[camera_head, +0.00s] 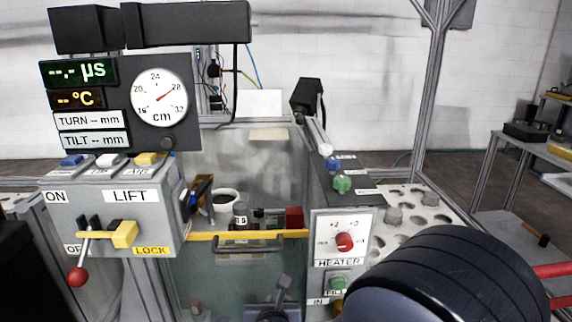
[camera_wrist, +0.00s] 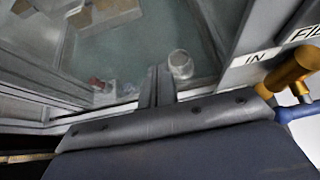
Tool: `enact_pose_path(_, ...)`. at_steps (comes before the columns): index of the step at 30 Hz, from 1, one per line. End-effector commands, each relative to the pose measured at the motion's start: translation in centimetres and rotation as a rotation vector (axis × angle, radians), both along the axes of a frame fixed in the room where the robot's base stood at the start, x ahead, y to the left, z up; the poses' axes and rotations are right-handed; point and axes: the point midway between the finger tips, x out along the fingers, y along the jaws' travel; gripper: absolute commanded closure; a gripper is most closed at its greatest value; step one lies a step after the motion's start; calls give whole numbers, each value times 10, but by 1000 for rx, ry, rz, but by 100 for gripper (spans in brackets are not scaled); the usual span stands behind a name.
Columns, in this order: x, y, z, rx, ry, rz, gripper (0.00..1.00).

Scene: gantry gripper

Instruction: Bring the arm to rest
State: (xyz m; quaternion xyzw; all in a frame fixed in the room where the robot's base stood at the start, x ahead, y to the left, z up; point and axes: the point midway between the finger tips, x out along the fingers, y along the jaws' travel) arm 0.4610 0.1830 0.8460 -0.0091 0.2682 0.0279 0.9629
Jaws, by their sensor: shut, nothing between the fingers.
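My gripper (camera_wrist: 157,84) shows in the wrist view as two narrow dark fingers side by side, shut with nothing between them. The fingertips point towards the clear tank front and lie just left of a small glass jar (camera_wrist: 181,64) in the picture. I cannot tell how far they are from the glass. In the head view a large dark rounded part of my arm fills the lower right. I cannot make out my gripper for certain there.
The glass tank (camera_head: 215,165) has a yellow bar and black handle (camera_head: 235,246) in front. The lift box (camera_head: 105,215) with a red-knobbed lever (camera_head: 77,276) stands left. The heater panel (camera_head: 342,225) and a plate with holes (camera_head: 412,227) stand right. A pipe fitting (camera_wrist: 290,72) is near my wrist.

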Motion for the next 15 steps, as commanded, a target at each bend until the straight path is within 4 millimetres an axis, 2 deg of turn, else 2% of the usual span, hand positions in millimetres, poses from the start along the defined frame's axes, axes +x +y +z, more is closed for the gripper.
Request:
enact_pose_path(1, 0, 0, -12, -1, 1, -1, 100)
enact_pose_path(15, 0, 0, -74, -1, 2, -1, 100)
